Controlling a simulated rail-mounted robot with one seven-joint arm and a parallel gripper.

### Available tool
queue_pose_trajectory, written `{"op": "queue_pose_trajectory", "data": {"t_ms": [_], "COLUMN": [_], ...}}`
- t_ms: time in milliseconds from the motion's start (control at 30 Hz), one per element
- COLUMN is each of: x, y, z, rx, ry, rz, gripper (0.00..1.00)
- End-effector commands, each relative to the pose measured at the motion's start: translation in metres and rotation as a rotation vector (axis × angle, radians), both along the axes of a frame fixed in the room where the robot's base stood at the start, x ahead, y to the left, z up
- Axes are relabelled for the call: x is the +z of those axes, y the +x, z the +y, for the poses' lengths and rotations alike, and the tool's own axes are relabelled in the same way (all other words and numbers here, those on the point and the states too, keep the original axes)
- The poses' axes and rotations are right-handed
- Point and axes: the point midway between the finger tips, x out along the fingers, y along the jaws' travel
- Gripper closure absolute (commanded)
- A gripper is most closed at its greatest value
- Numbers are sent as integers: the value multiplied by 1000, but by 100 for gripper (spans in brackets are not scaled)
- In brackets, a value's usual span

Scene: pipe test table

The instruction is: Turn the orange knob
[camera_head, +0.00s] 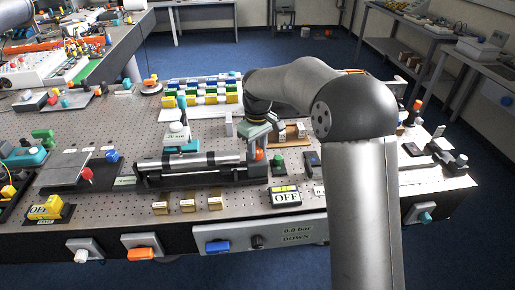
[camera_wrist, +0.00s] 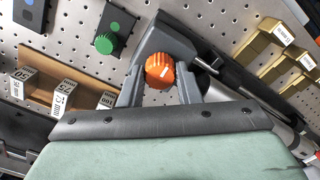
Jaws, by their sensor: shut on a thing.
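The orange knob (camera_wrist: 160,71) is a ribbed round cap with a white mark on its face. It sits at the end of the dark pipe fixture, and in the head view the orange knob (camera_head: 259,154) shows just below my gripper. My gripper (camera_wrist: 160,88) is shut on the knob, with one grey finger on each side of it. In the head view my gripper (camera_head: 256,140) reaches down from the arm over the right end of the pipe (camera_head: 190,162). Parts of the fingers are hidden there by the wrist.
A green knob (camera_wrist: 104,44) on a dark block stands close by. Labelled blocks (camera_wrist: 65,95) sit on a wooden strip on one side and brass blocks (camera_wrist: 268,50) on the other. An OFF display (camera_head: 286,197) stands in front of the pipe fixture.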

Motion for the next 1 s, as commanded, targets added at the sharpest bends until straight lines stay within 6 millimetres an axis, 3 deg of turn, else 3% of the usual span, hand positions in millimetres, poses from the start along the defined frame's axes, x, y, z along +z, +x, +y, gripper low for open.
{"op": "queue_pose_trajectory", "data": {"t_ms": [500,1000], "x": [1,1], "y": [0,0], "z": [1,0], "rx": [-423,-570], "ry": [1,1], "rz": [-2,-2], "gripper": [92,92]}}
